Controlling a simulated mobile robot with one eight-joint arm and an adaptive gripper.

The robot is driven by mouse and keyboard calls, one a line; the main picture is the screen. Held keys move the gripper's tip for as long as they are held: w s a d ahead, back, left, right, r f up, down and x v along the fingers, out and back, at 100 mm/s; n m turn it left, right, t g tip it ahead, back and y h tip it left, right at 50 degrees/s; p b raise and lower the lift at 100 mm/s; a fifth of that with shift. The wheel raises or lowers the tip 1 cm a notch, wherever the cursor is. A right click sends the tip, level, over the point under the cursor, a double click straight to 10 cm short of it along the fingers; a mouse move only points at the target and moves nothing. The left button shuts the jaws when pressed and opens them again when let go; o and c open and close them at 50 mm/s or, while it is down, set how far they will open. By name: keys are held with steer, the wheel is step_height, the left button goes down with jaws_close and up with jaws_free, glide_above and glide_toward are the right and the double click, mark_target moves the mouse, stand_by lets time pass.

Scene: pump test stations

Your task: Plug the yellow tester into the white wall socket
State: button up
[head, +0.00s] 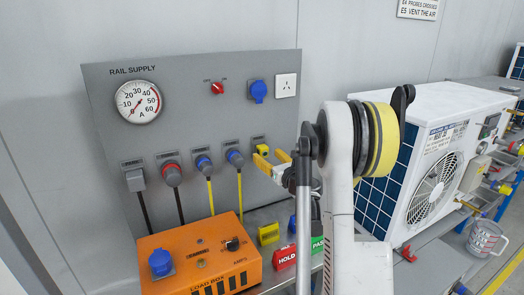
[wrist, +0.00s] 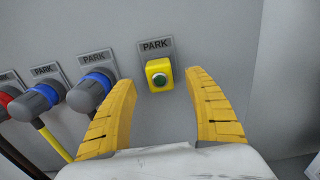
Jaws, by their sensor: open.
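The yellow tester (wrist: 152,83), a small box with a round dark green button, sits on the grey panel under a PARK label in the wrist view. It also shows small in the head view (head: 262,149), partly hidden by my fingers. My gripper (wrist: 160,80) is open, with one yellow finger on each side of the tester and a gap at both sides. I cannot tell how far the fingertips are from the panel. In the head view my gripper (head: 265,157) is at the panel's right side. The white wall socket (head: 285,85) is at the panel's upper right, empty.
A blue socket cover (head: 258,91) and red switch (head: 217,88) are left of the white socket. Several parked plugs with cables (head: 203,163) hang left of the tester.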

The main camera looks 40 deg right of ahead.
mark_target(265, 153)
steer(key=shift+b+x, duration=0.3)
steer(key=shift+x, duration=1.8)
steer(key=shift+b, duration=0.35)
jaws_close()
steer(key=shift+s, duration=0.15)
steer(key=shift+b+v, duration=0.55)
steer(key=shift+v, duration=2.35)
